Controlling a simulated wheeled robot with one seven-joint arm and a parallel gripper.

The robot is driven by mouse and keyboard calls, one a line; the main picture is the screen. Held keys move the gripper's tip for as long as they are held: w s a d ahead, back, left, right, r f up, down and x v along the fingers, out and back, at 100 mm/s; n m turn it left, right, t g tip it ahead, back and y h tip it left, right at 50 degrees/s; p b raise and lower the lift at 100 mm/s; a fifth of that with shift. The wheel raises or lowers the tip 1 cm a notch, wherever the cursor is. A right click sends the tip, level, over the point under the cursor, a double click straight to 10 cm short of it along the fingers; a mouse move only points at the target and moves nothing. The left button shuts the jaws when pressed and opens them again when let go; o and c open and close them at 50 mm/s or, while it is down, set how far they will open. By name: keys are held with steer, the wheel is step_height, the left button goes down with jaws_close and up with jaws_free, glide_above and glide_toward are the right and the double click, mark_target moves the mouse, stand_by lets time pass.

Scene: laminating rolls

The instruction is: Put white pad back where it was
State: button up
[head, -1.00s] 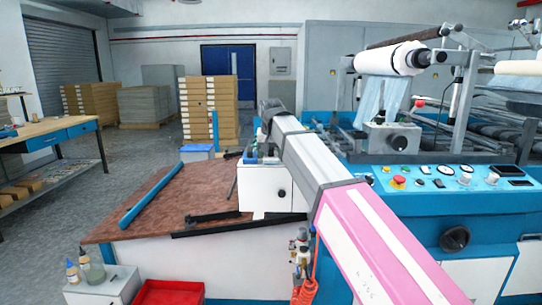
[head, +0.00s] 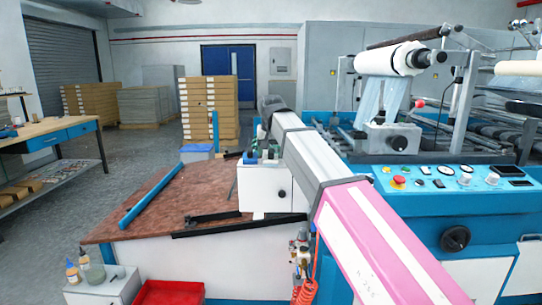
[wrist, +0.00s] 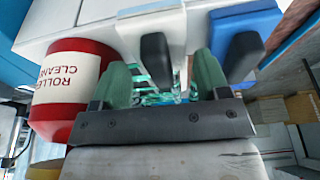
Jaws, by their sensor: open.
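The white pad (wrist: 141,36) is a pale block with a black grip (wrist: 157,60), on the white cabinet top in the wrist view. A blue pad (wrist: 243,24) with a similar black grip is to its right. My gripper (wrist: 163,66) is open, with its green fingers on either side of the white pad's black grip; whether they touch it I cannot tell. In the head view my gripper (head: 262,153) is over the white cabinet (head: 264,190), and my arm hides most of the area around it.
A red can labelled roller cleaner (wrist: 65,95) stands close left of my gripper in the wrist view. A brown bench (head: 165,200) holds a blue bar (head: 150,195) and black rails. The blue laminating machine (head: 430,205) is on the right.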

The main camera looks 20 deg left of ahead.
steer(key=v, duration=0.9)
steer(key=shift+s+r, duration=0.1)
steer(key=shift+r, duration=0.25)
